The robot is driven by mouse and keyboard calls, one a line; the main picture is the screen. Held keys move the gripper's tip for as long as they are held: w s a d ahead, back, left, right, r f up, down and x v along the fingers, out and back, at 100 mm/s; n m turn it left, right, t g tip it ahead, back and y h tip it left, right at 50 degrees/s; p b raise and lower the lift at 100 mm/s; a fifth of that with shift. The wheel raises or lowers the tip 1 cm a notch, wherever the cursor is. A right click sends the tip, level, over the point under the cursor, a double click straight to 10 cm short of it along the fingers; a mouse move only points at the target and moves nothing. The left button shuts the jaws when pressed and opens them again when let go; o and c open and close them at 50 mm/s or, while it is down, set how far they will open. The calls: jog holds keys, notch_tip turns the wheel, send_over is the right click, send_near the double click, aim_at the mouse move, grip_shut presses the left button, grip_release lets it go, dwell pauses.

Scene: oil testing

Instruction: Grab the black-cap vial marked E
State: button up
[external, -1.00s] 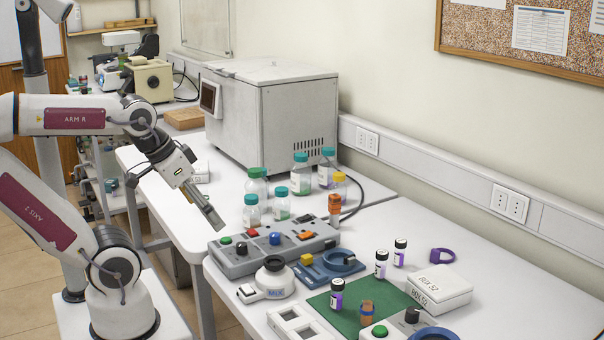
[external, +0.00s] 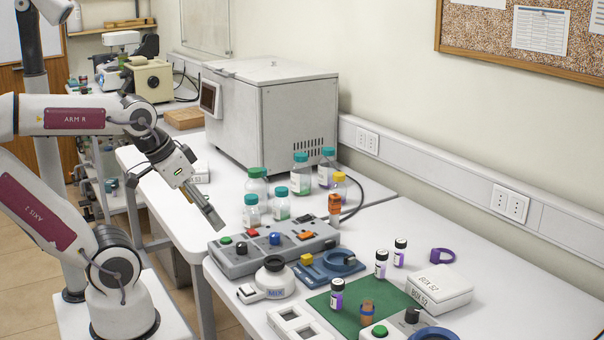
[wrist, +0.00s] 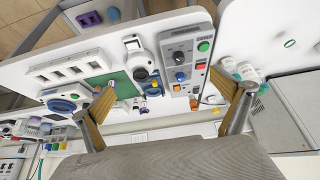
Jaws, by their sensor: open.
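Three black-cap vials with white and purple labels are in the external view. One vial (external: 337,296) stands on the green mat (external: 353,327), a second vial (external: 381,265) stands behind it near the mat's back edge, and a third vial (external: 400,254) stands farther back. The letters on their labels are too small to read, so I cannot tell which is E. My gripper (external: 213,217) is open and empty, above the left end of the grey button panel, well left of the vials. In the wrist view, its two fingers (wrist: 160,86) are spread wide apart with nothing between them.
A grey button panel (external: 268,258), a white MIX device (external: 273,283) and a blue unit (external: 327,268) lie between my gripper and the vials. Teal-capped bottles (external: 301,175) stand behind.

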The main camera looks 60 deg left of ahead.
jog(key=c, duration=1.7)
jog(key=shift+w, duration=0.1)
jog(key=w+d+t+h, duration=0.15)
jog(key=w+d, duration=0.35)
jog(key=w, duration=0.5)
jog(key=w+d+t+h, duration=0.1)
jog(key=w+d+t, duration=0.1)
jog(key=w+d, duration=0.6)
jog(key=shift+w+d+f+n+t+y, duration=0.1)
jog(key=shift+w+d+f+t+y, duration=0.45)
jog(key=shift+w+f, duration=1.55)
jog(key=shift+w+d+f+n+t+y, duration=0.1)
jog(key=shift+w+d+f+t+y, duration=0.65)
jog(key=shift+w, duration=2.35)
jog(key=shift+w+a+f+n+t+y, duration=0.1)
jog(key=shift+w+f+t+y, duration=0.25)
jog(key=shift+w+f+t, duration=1.3)
jog(key=shift+w+f+g, duration=0.3)
jog(key=shift+w+g, duration=0.5)
jog(key=shift+w, duration=0.15)
